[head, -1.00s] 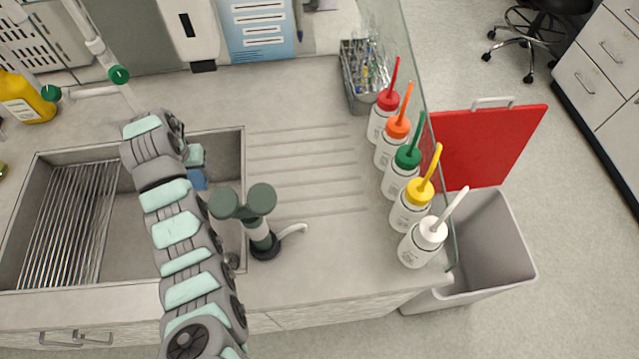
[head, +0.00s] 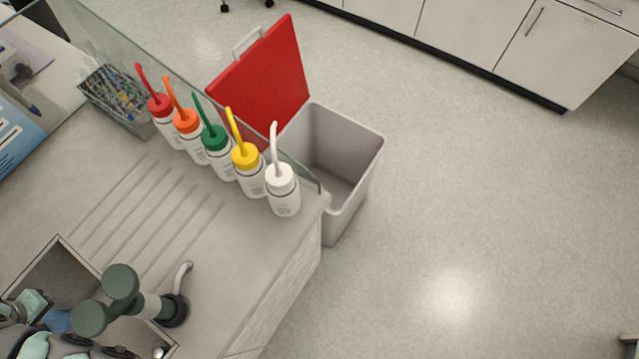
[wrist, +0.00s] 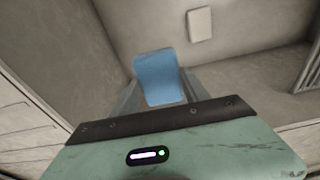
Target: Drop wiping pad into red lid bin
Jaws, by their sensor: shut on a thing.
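The blue wiping pad (wrist: 158,76) is between the fingers of my gripper (wrist: 160,92), which is shut on it. The wrist view looks into the sink, with the pad above its floor. In the head view a small part of the blue pad (head: 58,321) shows at the lower left, beside my arm over the sink. The bin (head: 350,142) stands on the floor beyond the counter's end. Its red lid (head: 268,82) is raised open, and the inside that shows looks empty. The bin is far to the right of my gripper.
Several wash bottles (head: 220,155) line the counter edge beside a glass panel (head: 110,50). A green-handled tap (head: 122,283) stands by the sink (head: 65,262). A wire basket (head: 122,110) sits at the upper left. A pale rectangular piece (wrist: 199,24) shows in the sink. The floor right of the bin is clear.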

